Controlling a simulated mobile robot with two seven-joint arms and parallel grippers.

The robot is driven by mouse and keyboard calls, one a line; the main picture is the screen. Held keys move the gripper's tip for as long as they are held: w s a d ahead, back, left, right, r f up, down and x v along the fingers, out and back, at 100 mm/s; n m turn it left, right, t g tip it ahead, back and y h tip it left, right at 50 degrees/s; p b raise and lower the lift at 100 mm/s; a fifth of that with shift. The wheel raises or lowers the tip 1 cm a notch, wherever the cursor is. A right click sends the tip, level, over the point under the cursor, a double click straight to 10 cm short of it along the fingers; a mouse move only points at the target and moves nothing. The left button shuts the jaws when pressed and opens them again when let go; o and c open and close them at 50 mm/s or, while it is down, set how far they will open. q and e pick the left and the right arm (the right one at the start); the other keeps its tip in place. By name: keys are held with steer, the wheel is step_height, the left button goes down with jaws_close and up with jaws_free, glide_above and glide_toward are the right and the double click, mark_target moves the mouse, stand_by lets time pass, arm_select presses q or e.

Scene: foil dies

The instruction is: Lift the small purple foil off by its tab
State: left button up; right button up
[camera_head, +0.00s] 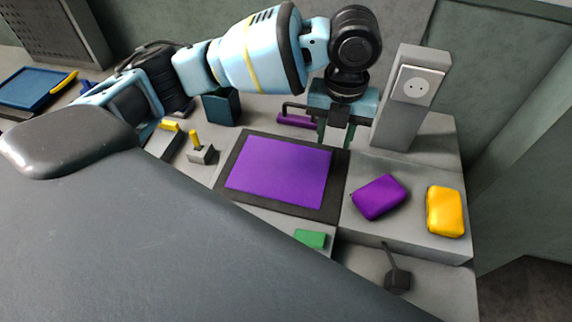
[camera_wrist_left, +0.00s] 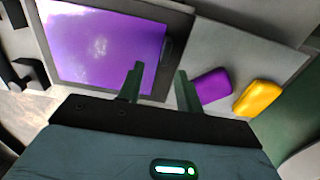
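A flat purple foil (camera_head: 279,172) lies on a dark rectangular frame (camera_head: 228,190) on the grey bench. It also shows in the left wrist view (camera_wrist_left: 105,48), with glare on it. A short dark piece (camera_wrist_left: 168,48) sits at the frame's edge beside it; I cannot tell whether this is its tab. My left gripper (camera_head: 334,140) is above the far right corner of the frame. Its two fingers are apart with nothing between them in the left wrist view (camera_wrist_left: 160,70). It appears clear of the foil. My right gripper is not in view.
A purple block (camera_head: 379,197) and a yellow block (camera_head: 445,211) lie on the grey step at right. A grey post with a socket (camera_head: 419,87) stands close right of my left gripper. A green piece (camera_head: 310,238) lies in front; a small yellow-handled lever (camera_head: 201,152) stands left.

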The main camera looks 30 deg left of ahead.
mark_target(334, 157)
arm_select(q)
steer(key=shift+w+d+f, duration=0.1)
steer(key=shift+d+f, duration=0.1)
steer(key=shift+f, duration=1.25)
steer(key=shift+d+f, duration=0.15)
steer(key=shift+f, duration=1.3)
steer(key=shift+c, duration=0.2)
jaws_close()
